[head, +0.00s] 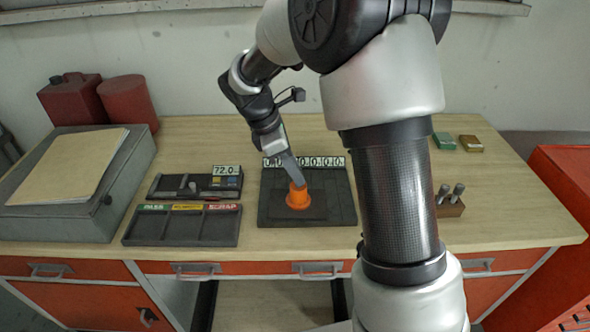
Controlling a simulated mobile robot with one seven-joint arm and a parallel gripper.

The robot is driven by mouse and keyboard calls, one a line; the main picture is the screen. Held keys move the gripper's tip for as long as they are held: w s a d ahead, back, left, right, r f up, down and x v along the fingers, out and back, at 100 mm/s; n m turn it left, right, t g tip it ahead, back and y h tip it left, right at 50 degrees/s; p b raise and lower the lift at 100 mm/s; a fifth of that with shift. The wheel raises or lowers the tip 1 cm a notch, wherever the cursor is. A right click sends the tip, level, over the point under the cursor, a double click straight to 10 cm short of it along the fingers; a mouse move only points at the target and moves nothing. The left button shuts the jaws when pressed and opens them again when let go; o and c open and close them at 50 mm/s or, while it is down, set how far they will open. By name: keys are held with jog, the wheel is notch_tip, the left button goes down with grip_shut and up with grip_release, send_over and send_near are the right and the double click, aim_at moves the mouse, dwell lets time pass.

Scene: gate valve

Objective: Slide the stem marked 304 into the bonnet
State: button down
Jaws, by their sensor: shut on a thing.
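An orange flanged part, which looks like the bonnet (298,200), stands upright on a dark square plate (340,207) in the middle of the bench. My gripper (298,182) reaches down at a slant from the upper left, with its fingertips right at the top of the bonnet. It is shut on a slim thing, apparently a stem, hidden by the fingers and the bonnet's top. I cannot tell how deep it sits in the bonnet. No mark 304 is readable. A small pale piece (192,186) lies in a dark holder (165,188) to the left.
A sorting tray (183,228) with green, yellow and red labels sits left of the plate. A grey case (70,190) and red containers (128,103) stand further left. A wooden block with handles (450,208) is at right. My arm hides the bench right of the plate.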

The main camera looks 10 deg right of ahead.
jog(key=c, duration=1.5)
grip_release()
jog(key=shift+c, duration=0.2)
jog(key=shift+r, duration=0.1)
jog(key=v, duration=1.7)
jog(key=shift+p, duration=0.45)
jog(key=shift+r, duration=0.15)
jog(key=s+d+r+m+t+y, duration=0.1)
jog(key=s+d+r+m, duration=0.1)
jog(key=s+d+m, duration=0.3)
jog(key=s+d+r+m+t+y, duration=0.1)
jog(key=s+r+m, duration=0.15)
jog(key=s, duration=0.45)
jog(key=s+d+f+m+t+y, duration=0.1)
jog(key=s+f+m+t+y, duration=0.1)
jog(key=s+m, duration=0.8)
notch_tip(320, 180, down, 2)
jog(key=shift+s+d+f+t+y+p, duration=0.1)
jog(key=shift+s+d+t+y+p, duration=0.2)
jog(key=shift+s+t, duration=0.5)
